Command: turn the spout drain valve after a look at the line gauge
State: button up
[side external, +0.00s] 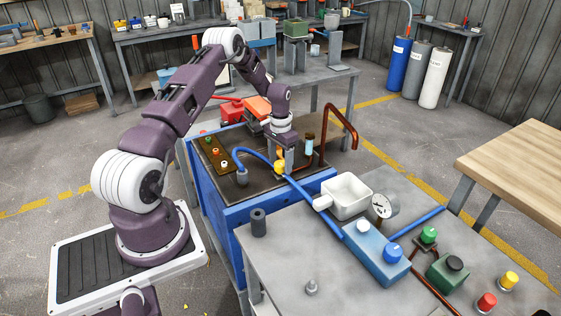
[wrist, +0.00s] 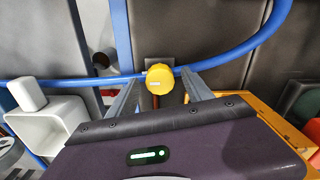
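A yellow round knob (side external: 280,167) sits on the blue line at the front of the blue workbench. It also shows in the wrist view (wrist: 160,79), with a copper-coloured stem below it. My gripper (side external: 285,168) is low over this knob. In the wrist view my gripper (wrist: 159,76) is open, with a fingertip on either side of the knob; whether they touch it I cannot tell. A round white gauge (side external: 384,206) with a dark needle stands on the grey table; its reading is too small to tell. I cannot tell which knob is the spout drain valve.
A white square basin (side external: 347,196) and a blue box (side external: 375,253) with a blue knob stand to the right. Green (side external: 428,234), red (side external: 487,301) and yellow (side external: 509,280) knobs are farther right. A bent copper pipe (side external: 345,120) rises behind my gripper.

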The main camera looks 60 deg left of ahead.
aim_at(281, 163)
notch_tip(281, 163, up, 7)
jog(key=shift+r, duration=0.1)
dwell(0.3)
jog(key=s+d+r+m+t+y, duration=0.1)
jog(key=s+d+r, duration=0.2)
jog(key=d+r, duration=0.8)
jog(key=s+d+r+t, duration=0.2)
jog(key=s+d+r, duration=0.2)
jog(key=d+r, duration=0.7)
jog(key=s+d+r+t, duration=0.1)
jog(key=s+d, duration=0.2)
jog(key=s, duration=0.3)
jog(key=s+d+r+m, duration=0.1)
jog(key=s+d+r, duration=0.1)
jog(key=s, duration=0.5)
jog(key=s+d+r+t+h, duration=0.1)
jog(key=s+d, duration=0.3)
jog(key=s, duration=0.2)
jog(key=shift+s+r+t, duration=0.15)
jog(key=shift+s+t, duration=0.05)
jog(key=shift+t, duration=0.1)
